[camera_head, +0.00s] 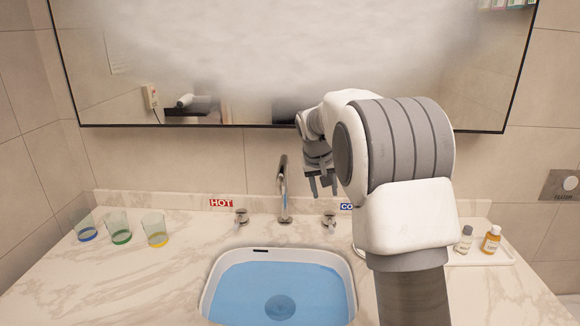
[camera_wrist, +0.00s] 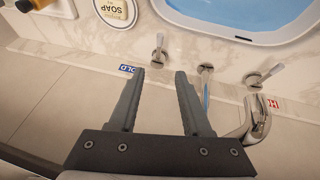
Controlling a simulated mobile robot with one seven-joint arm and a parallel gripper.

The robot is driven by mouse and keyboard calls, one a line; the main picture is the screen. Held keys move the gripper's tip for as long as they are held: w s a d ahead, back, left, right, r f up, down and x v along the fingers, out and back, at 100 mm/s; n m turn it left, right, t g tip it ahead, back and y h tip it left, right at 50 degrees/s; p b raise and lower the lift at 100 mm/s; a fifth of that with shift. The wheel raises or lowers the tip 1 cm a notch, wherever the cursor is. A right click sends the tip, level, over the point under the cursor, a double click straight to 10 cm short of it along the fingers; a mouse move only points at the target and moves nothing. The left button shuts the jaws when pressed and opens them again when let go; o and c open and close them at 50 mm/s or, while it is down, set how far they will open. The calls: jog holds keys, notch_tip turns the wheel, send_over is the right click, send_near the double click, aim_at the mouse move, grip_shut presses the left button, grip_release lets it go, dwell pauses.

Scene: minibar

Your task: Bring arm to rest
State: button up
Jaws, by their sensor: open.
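My arm (camera_head: 405,215) rises at the right of centre in the head view and bends over toward the back wall. My gripper (camera_head: 323,186) points down above the back of the counter, a little right of the faucet (camera_head: 284,190). In the wrist view my gripper (camera_wrist: 158,85) shows two grey fingers spread apart with nothing between them. The right faucet handle (camera_head: 329,220) is below the gripper and apart from it. The left faucet handle (camera_head: 241,216) stands on the faucet's other side.
The sink (camera_head: 346,282) holds blue water. Three tinted glasses (camera_head: 118,228) stand at left. A tray (camera_head: 470,259) with two small bottles is at right, beside my arm. A round soap dish (camera_wrist: 99,28) shows in the wrist view. A fogged mirror (camera_head: 200,90) hangs behind.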

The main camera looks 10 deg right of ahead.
jog(key=s+a+r+y+p, duration=0.1)
jog(key=s+r, duration=0.5)
jog(key=s, duration=0.4)
jog(key=s+a+r+y+p, duration=0.15)
jog(key=s+r, duration=0.35)
jog(key=s, duration=0.5)
jog(key=s+a+f+n, duration=0.1)
jog(key=s, duration=0.8)
jog(key=s+a+f+t+p, duration=0.1)
jog(key=s+a, duration=0.1)
jog(key=s, duration=0.7)
jog(key=shift+s+a+f+n+t, duration=0.15)
jog(key=shift+s+f+n+t, duration=0.15)
jog(key=shift+s+n, duration=0.1)
